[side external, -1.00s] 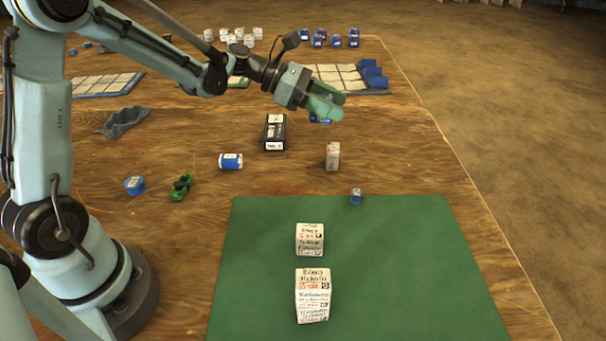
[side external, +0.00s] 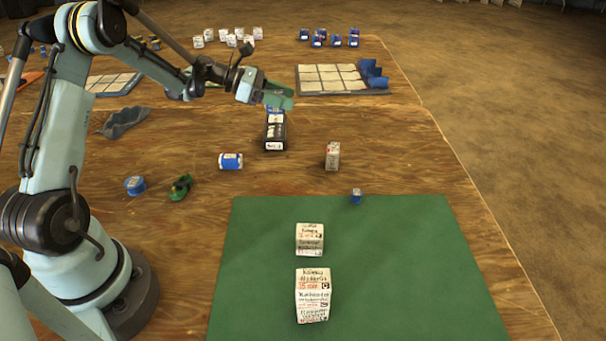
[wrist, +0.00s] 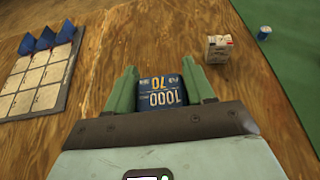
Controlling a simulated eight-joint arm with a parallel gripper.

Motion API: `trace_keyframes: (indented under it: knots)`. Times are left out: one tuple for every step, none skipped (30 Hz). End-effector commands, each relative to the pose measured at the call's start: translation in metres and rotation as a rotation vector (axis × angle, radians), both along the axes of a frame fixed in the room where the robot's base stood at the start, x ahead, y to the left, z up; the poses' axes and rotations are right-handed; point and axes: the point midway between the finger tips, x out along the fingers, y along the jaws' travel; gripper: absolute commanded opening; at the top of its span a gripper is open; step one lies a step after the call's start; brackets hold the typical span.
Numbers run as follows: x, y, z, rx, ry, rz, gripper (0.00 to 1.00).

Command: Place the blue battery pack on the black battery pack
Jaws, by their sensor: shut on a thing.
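My gripper (side external: 281,101) has green fingers and is shut on the blue battery pack (wrist: 161,92), whose top with printed numbers shows between the fingers in the wrist view. In the side view a small part of the blue pack (side external: 275,109) shows below the fingers. The black battery pack (side external: 275,132), with white labels, lies on the wooden table. The blue pack appears over or just behind its far end; I cannot tell whether they touch. The black pack is hidden in the wrist view.
A blue-white cylinder (side external: 231,161) lies left of the black pack and a white box (side external: 333,156) stands to its right. A green mat (side external: 400,260) with two white boxes lies in front. A gridded tray (side external: 338,92) with blue pieces sits behind.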

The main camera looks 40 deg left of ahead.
Motion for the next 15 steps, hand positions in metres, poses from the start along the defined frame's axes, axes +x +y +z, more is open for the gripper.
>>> trace_keyframes:
  knots:
    - [0.001,0.005,-0.003,-0.001,0.000,0.001,0.14]
    - [0.002,0.007,-0.004,-0.001,0.000,0.001,0.14]
    - [0.002,0.009,-0.005,0.000,-0.001,0.001,0.14]
    - [0.003,0.010,-0.006,0.000,-0.001,0.001,0.14]
    - [0.003,0.011,-0.007,0.000,-0.001,0.001,0.14]
    - [0.003,0.011,-0.009,0.000,-0.001,0.001,0.14]
    - [0.003,0.011,-0.012,-0.001,-0.001,0.000,0.14]
    - [0.003,0.011,-0.016,-0.001,-0.001,0.000,0.14]
    - [0.003,0.011,-0.022,-0.001,-0.001,0.000,0.14]
    - [0.003,0.011,-0.026,-0.001,-0.001,0.000,0.14]
    - [0.003,0.011,-0.031,-0.001,-0.001,0.000,0.14]
    - [0.003,0.011,-0.036,-0.001,-0.001,0.000,0.14]
    - [0.003,0.011,-0.039,-0.001,-0.001,0.000,0.14]
    - [0.003,0.011,-0.042,-0.001,-0.001,0.000,0.14]
    - [0.003,0.011,-0.045,-0.001,-0.001,0.000,0.14]
